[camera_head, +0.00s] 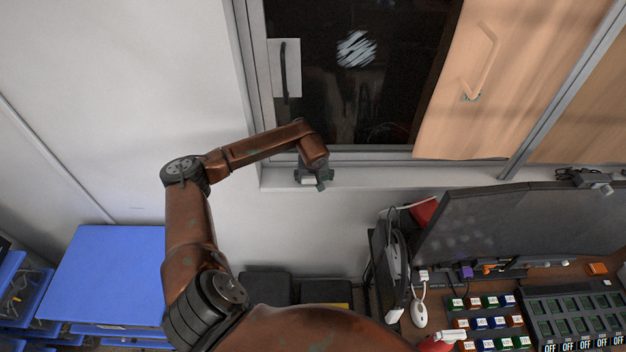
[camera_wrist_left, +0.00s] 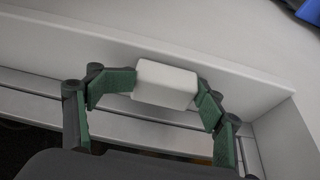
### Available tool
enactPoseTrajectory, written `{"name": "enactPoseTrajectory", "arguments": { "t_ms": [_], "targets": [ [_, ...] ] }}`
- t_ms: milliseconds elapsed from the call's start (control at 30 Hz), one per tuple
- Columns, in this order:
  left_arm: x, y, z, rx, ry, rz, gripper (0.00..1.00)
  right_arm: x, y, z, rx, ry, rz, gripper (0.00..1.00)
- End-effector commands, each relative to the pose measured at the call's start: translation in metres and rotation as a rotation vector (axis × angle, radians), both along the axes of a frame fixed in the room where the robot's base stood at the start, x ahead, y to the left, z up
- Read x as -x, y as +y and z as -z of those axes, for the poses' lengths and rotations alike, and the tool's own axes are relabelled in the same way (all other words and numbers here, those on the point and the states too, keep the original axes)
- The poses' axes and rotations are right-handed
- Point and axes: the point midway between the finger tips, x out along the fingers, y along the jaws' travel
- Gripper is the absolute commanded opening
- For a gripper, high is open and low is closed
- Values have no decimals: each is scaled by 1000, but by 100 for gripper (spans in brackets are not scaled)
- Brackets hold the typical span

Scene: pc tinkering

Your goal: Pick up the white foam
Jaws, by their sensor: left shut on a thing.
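The white foam (camera_wrist_left: 166,84) is a small white block in the left wrist view. My left gripper (camera_wrist_left: 158,88) has its green-padded fingers on both ends of the block and is shut on it. In the head view my left gripper (camera_head: 316,178) is over the white window sill (camera_head: 400,178), below the dark window. The foam (camera_head: 308,180) shows there only as a small pale patch by the fingers. I cannot tell whether the block still touches the sill. My right gripper is not in view.
The window frame and wall stand close behind my gripper. A monitor (camera_head: 510,228), a white mouse (camera_head: 419,312) and racks of small coloured blocks (camera_head: 484,322) are on the desk at the right. A blue-topped cabinet (camera_head: 105,270) is at the left.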

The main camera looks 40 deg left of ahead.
Motion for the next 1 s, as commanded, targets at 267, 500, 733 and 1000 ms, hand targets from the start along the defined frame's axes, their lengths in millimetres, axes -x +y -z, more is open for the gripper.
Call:
{"name": "enactPoseTrajectory", "arguments": {
  "t_ms": [267,500,733,1000],
  "targets": [
    [-1,1,-6,-2,-4,-1,42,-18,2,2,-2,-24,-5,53],
    [-1,-2,-36,-3,-7,2,10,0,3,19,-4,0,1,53],
    [23,-32,-80,-2,-8,4,0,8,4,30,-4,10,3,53],
    [56,-76,-110,-1,-5,4,0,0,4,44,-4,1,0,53]
  ]
}}
